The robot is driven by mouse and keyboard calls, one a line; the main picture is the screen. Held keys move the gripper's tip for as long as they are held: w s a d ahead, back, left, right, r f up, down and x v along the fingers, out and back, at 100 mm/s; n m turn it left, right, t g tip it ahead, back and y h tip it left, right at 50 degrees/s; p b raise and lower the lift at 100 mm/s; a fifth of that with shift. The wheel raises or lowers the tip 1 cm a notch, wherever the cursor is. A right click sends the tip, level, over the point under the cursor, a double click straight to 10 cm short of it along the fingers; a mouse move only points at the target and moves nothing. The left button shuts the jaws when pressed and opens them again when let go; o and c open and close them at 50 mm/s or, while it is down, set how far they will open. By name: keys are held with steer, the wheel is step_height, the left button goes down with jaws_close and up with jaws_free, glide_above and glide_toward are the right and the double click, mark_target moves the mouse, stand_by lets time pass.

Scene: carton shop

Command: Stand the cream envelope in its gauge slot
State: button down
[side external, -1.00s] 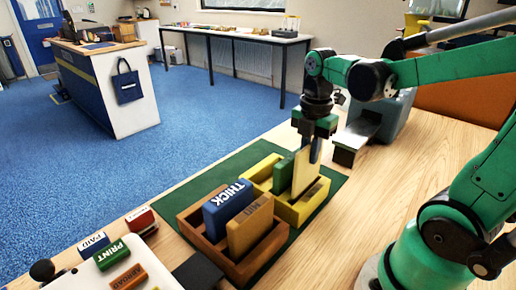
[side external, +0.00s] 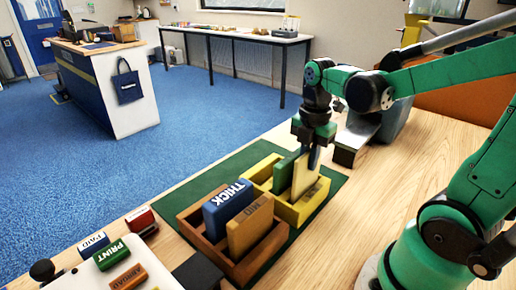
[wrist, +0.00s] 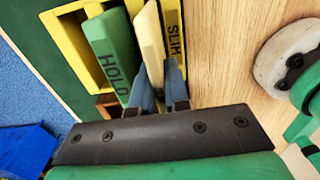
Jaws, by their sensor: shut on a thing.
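The cream envelope (side external: 305,176) stands nearly upright at the yellow gauge block (side external: 318,203), just right of the green piece (side external: 285,172). My gripper (side external: 312,156) is shut on its upper part from above. In the wrist view, my blue fingers (wrist: 160,88) close on the near end of the cream envelope (wrist: 151,45). It lies between the green piece marked HOLD (wrist: 112,55) and the yellow strip marked SLIM (wrist: 173,35), leaning slightly. Its lower edge is hidden, so I cannot tell how deep it sits in the slot.
A brown wooden block (side external: 193,222) in front holds a blue THICK piece (side external: 228,208) and a tan MID piece (side external: 250,226). Both blocks stand on a green mat (side external: 338,180). A grey device (side external: 365,135) stands behind. Bare table lies to the right.

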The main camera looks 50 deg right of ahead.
steer(key=shift+f, duration=1.1)
steer(key=c, duration=0.8)
jaws_free()
steer(key=shift+r, duration=2.95)
